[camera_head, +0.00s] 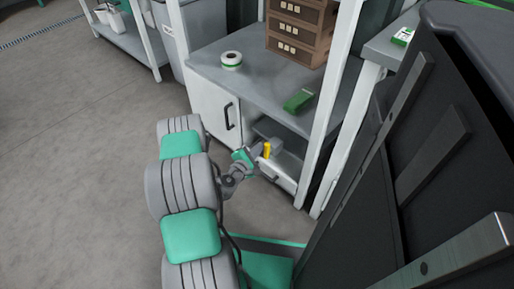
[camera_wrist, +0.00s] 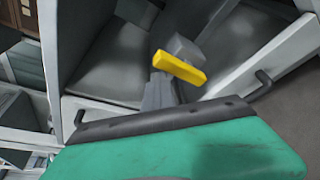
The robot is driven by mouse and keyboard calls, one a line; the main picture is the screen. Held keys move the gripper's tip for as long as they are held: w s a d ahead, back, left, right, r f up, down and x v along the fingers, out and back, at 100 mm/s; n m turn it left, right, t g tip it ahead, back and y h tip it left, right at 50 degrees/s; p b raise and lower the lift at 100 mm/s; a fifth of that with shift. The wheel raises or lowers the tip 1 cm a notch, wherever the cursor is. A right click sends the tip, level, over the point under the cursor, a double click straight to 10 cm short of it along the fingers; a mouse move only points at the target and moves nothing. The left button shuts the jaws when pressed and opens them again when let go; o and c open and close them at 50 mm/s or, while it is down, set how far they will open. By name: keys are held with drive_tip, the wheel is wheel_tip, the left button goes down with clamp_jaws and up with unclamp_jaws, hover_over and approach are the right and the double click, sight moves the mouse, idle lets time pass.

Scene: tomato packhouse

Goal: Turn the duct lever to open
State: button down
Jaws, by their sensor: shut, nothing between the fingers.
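My gripper (camera_head: 257,153) is in front of the bench cabinet's open section, fingers shut and empty. In the wrist view its grey fingers (camera_wrist: 163,90) reach up beyond the teal hand. A short yellow bar (camera_wrist: 179,68) with a grey block behind it shows at the fingertips. No duct is clearly seen.
The grey bench (camera_head: 262,84) holds a tape roll (camera_head: 231,59), a green box (camera_head: 298,101) and brown crates (camera_head: 300,30). Below are a white door with a dark handle (camera_head: 228,117) and a drawer front (camera_head: 279,170). White posts stand right of the arm.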

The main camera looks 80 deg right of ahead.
drive_tip(key=shift+s+a, duration=0.2)
drive_tip(key=shift+s, duration=0.25)
drive_tip(key=w+d+b, duration=0.1)
drive_tip(key=w+d, duration=0.1)
drive_tip(key=w, duration=0.2)
drive_tip(key=f+p+v, duration=0.2)
drive_tip(key=v, duration=0.7)
drive_tip(key=shift+a+p, duration=0.4)
drive_tip(key=shift+a, duration=0.05)
drive_tip(key=shift+s, duration=0.1)
